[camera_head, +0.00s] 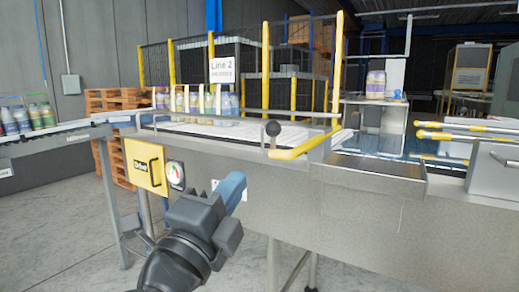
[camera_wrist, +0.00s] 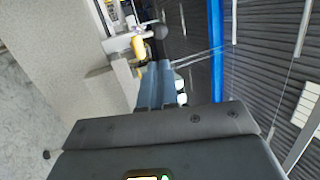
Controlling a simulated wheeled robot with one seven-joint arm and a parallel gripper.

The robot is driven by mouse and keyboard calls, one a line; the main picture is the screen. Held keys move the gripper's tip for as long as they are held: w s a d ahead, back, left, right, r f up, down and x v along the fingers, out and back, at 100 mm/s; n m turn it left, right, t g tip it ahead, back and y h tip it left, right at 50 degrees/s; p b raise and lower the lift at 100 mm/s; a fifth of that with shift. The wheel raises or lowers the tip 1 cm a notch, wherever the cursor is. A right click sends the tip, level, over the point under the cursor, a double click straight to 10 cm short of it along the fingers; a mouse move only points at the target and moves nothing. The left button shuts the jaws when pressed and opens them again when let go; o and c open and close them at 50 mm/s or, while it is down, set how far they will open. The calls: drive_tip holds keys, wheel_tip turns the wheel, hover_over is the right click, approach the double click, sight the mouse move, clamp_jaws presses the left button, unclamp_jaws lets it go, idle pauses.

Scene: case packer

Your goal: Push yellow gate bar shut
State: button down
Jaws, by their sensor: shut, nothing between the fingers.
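The yellow gate bar (camera_head: 312,146) lies at the top edge of the grey machine, right of centre in the head view. It runs from near a black ball knob (camera_head: 272,129) back to the right. In the wrist view a short piece of the yellow bar (camera_wrist: 138,46) shows beside the knob (camera_wrist: 160,31), beyond my fingertips. My gripper (camera_head: 237,179) is shut and empty, in front of the machine, left of and below the bar in the head view. Its blue-grey fingers (camera_wrist: 157,68) point toward the knob. I cannot tell how far they are from the bar; no contact shows.
A yellow panel (camera_head: 145,166) with a black handle and a round gauge (camera_head: 175,174) are on the machine's front left. Several bottles (camera_head: 200,101) stand behind the rail. More yellow bars (camera_head: 455,132) and a metal box (camera_head: 497,170) are at right. Floor is clear at lower left.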

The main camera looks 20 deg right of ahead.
sight(271, 133)
drive_tip(key=p+x, duration=0.2)
drive_tip(key=x, duration=1.1)
drive_tip(key=shift+r, duration=0.1)
drive_tip(key=shift+w+d+r, duration=0.1)
drive_tip(key=shift+w+d, duration=0.2)
drive_tip(key=shift+w+d+r, duration=0.1)
drive_tip(key=shift+w+d, duration=0.15)
drive_tip(key=shift+d, duration=0.1)
drive_tip(key=w+d+p, duration=0.4)
drive_tip(key=w+d, duration=0.6)
drive_tip(key=d, duration=0.4)
drive_tip(key=shift+w+d, duration=0.3)
drive_tip(key=shift+d+r, duration=0.1)
drive_tip(key=shift+r, duration=0.05)
drive_tip(key=shift+p, duration=0.3)
